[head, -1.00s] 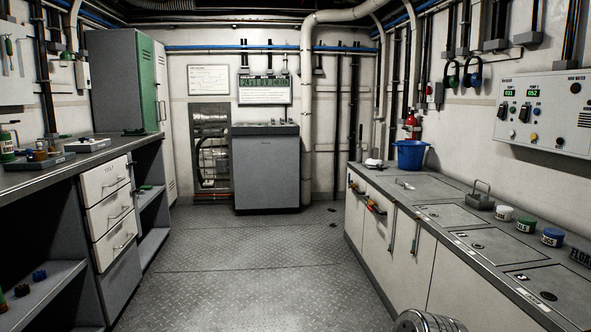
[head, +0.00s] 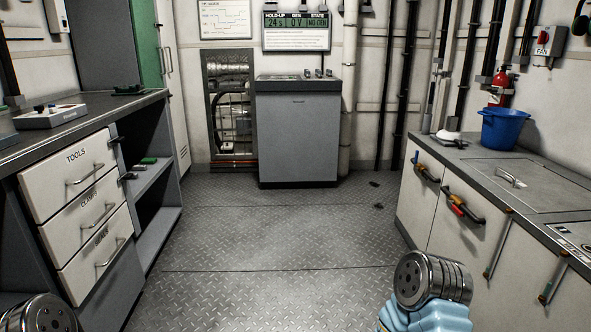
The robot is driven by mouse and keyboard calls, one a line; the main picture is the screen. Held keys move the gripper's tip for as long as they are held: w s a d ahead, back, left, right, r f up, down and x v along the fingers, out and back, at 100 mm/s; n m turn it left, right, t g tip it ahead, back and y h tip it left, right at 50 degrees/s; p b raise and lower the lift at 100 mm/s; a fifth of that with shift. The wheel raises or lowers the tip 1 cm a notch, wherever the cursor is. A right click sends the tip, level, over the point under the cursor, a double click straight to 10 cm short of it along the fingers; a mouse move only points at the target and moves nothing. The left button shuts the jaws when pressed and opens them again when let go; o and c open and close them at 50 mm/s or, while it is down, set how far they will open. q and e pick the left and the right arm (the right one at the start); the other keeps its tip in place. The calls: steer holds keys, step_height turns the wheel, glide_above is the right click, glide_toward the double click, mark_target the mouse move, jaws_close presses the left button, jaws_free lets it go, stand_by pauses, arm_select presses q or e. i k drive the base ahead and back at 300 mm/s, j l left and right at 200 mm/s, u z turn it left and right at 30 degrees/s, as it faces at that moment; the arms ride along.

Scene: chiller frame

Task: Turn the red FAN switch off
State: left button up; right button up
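The red FAN switch (head: 543,40) is a red knob on a pale box with the label FAN below it. It is on the right wall, high at the right of the head view, above and to the right of the blue bucket. The knob's setting is too small to tell. Parts of my own arms show at the bottom left and bottom right corners. No gripper fingers show, and nothing of mine is near the switch.
A counter (head: 470,165) runs along the right wall below the switch, with a blue bucket (head: 503,130) on it. A red extinguisher (head: 500,88) hangs behind the bucket. A grey console (head: 297,135) stands at the back. Drawers (head: 80,180) line the left.

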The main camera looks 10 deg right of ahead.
mark_target(544, 38)
steer(key=i, duration=2.65)
steer(key=i+z, duration=0.25)
steer(key=z, duration=0.15)
steer(key=i+j+z, duration=0.1)
steer(key=z, duration=0.3)
steer(key=i+j+z, duration=0.2)
steer(key=z, duration=0.2)
steer(key=i+j+z, duration=0.25)
steer(key=z, duration=0.15)
